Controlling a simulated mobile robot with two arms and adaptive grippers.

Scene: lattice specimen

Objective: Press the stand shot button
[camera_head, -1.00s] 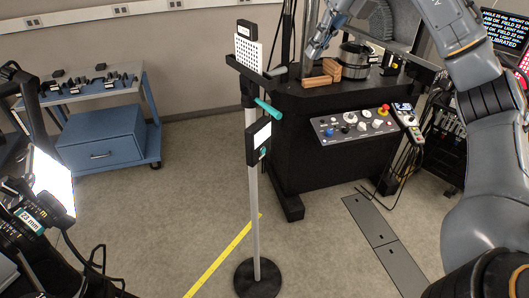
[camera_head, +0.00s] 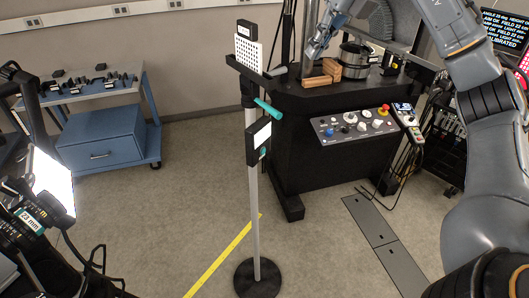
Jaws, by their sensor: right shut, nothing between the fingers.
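A thin grey stand (camera_head: 254,205) on a round black base rises from the floor in the middle. A black box (camera_head: 259,142) with a white label is fixed to its pole. A small teal button (camera_head: 263,153) shows on the box below the label. A teal handle (camera_head: 267,108) sticks out higher up, under a white dotted plate (camera_head: 248,53). My left gripper is out of view.
A black bench (camera_head: 330,103) with a sloped control panel (camera_head: 352,126) stands behind the stand to the right. Wooden blocks (camera_head: 322,76) lie on it. A blue cart (camera_head: 103,137) is at the back left. A bright lamp (camera_head: 50,182) is at the left edge. Open floor lies around the stand.

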